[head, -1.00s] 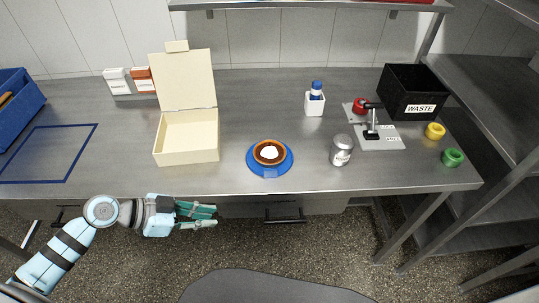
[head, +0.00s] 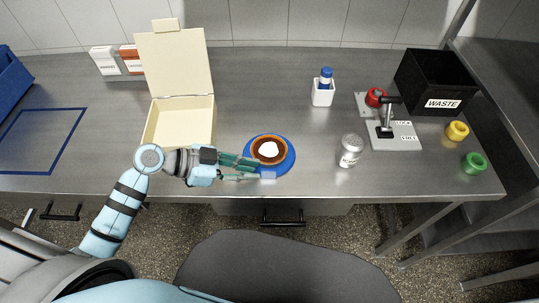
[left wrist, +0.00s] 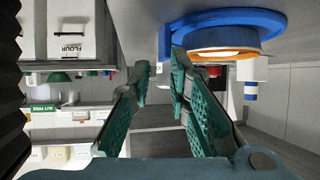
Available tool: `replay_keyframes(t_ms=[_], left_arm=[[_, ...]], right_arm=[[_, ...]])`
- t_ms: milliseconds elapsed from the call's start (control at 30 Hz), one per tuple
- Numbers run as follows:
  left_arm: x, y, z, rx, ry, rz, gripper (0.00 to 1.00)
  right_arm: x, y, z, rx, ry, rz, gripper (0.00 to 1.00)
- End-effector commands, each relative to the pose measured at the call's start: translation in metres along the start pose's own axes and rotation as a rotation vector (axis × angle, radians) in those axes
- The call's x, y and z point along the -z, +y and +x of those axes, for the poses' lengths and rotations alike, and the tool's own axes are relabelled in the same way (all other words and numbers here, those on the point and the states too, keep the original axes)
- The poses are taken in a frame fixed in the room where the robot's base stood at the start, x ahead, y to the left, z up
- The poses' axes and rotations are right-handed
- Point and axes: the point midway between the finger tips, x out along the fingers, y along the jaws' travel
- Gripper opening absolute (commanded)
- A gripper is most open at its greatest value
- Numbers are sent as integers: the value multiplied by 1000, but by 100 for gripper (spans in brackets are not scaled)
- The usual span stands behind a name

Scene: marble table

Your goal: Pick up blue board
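My right gripper is not in view.
An open cream box (head: 180,121) stands left of the board, close behind my left arm. Table between is clear.

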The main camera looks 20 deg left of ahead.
Motion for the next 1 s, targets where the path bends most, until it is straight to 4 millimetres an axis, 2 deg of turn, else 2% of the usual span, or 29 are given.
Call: replay_keyframes(t_ms=[233,367,567,667,700,1000], left_arm=[[13,-1,40,-3,5,-2,17],[9,-1,57,-3,1,0,17],[8,-1,58,-2,-1,1,17],[8,-1,58,-2,-1,1,1],[8,-1,58,-2,-1,1,0],[8,-2,58,-2,-1,1,0]], right_arm=[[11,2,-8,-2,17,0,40],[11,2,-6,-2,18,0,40],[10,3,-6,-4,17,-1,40],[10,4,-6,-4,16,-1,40],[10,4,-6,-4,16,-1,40],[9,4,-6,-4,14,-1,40]])
